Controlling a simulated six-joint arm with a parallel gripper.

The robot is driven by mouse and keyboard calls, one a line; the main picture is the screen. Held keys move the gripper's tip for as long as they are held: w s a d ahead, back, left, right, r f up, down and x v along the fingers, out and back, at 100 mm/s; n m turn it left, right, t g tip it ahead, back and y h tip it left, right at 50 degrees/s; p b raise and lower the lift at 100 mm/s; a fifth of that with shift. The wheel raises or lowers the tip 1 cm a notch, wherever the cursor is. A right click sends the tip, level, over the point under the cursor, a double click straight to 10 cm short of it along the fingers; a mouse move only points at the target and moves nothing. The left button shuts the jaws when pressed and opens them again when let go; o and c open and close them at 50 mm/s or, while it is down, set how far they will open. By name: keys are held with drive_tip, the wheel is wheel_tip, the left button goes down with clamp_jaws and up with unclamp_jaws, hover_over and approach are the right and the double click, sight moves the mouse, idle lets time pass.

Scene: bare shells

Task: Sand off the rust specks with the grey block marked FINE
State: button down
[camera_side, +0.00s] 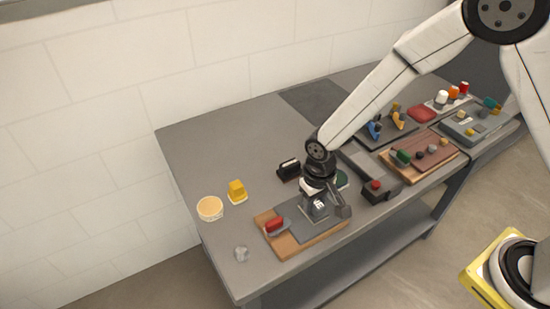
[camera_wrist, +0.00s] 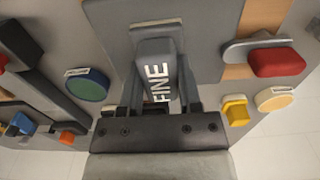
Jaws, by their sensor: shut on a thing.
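The grey block marked FINE (camera_wrist: 157,85) is held between the fingers of my gripper (camera_wrist: 158,92), its white lettering facing the wrist camera. In the side view my gripper (camera_side: 319,203) is shut on the block (camera_side: 318,209), low over the grey plate (camera_side: 292,219). Whether the block touches the plate I cannot tell. The plate lies on a wooden board (camera_side: 287,249) near the table's front edge, and its surface also shows in the wrist view (camera_wrist: 212,22). I cannot make out rust specks; the block and gripper cover part of the plate.
A red-handled tool (camera_side: 275,225) sits at the board's left end. A yellow block (camera_side: 237,190), a tan disc (camera_side: 210,208) and a small pale lump (camera_side: 241,253) lie further left. A green disc (camera_side: 342,180) and a dark red-knobbed fixture (camera_side: 376,190) are close right. The table's back left is clear.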

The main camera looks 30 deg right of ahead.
drive_tip(key=d, duration=0.5)
wheel_tip(320, 180, up, 8)
drive_tip(key=shift+a, duration=0.2)
idle(0.4)
idle(0.4)
